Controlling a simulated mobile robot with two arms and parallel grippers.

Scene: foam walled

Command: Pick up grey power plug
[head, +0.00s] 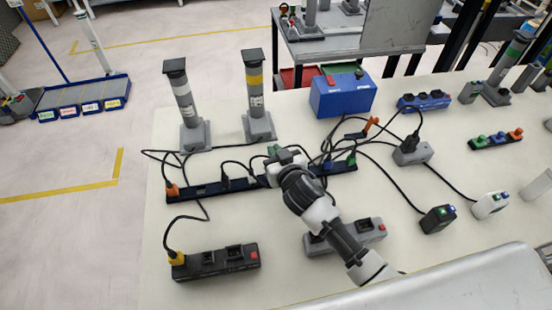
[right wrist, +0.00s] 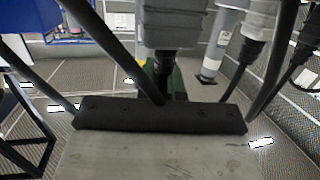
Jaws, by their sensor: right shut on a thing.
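My right gripper (head: 286,160) is over the long dark power strip (head: 205,192) in the middle of the table. It is shut on a plug, which the gripper mostly hides in the head view. In the right wrist view a grey plug body (right wrist: 168,28) with a dark ribbed cable end is close at the top centre, matching the grey power plug. Something green shows just behind it. Whether the plug's pins are in the strip or clear of it is hidden. My left gripper is not in view.
Dark plugs (head: 225,183) and an orange plug (head: 172,189) sit along the strip, with loose cables around. Two posts (head: 258,95) and a blue box (head: 342,96) stand behind. A black power block (head: 215,262) lies in front.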

